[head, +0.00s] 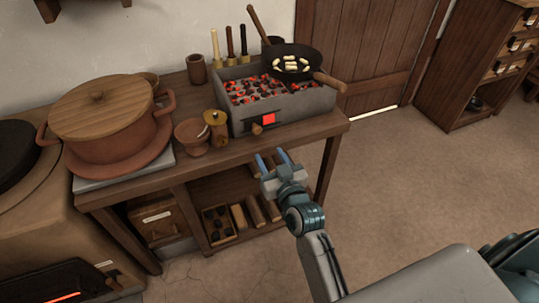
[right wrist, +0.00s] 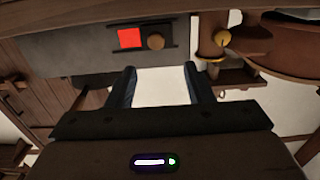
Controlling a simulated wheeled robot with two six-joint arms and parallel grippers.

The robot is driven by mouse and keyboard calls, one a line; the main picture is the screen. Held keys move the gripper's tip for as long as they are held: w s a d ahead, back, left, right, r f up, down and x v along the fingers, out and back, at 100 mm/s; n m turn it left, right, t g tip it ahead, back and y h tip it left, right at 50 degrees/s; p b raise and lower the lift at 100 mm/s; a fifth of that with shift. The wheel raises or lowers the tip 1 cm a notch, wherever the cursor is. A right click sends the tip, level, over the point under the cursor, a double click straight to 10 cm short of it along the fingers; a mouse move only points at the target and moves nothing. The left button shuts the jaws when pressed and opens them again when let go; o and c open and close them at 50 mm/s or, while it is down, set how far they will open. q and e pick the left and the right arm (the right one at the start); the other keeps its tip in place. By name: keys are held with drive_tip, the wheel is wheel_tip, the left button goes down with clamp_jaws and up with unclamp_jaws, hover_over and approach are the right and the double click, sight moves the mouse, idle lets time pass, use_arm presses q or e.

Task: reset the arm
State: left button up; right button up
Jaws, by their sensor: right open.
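My right gripper (head: 270,161) is in the head view, in front of the front edge of the wooden table. Its two fingers are apart with nothing between them. The right wrist view shows the same open fingers (right wrist: 160,85), with bare light background in the gap. My right arm comes in from the lower right of the head view. My left gripper does not show in either view.
A grill box (head: 290,107) with glowing coals stands on the table (head: 235,152), a black pan (head: 291,62) on it. A lidded clay pot (head: 108,112), a clay bowl (head: 193,136) and a brass-coloured jar (head: 217,129) stand left. Floor (head: 400,180) at right is clear.

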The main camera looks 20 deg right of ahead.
idle(0.3)
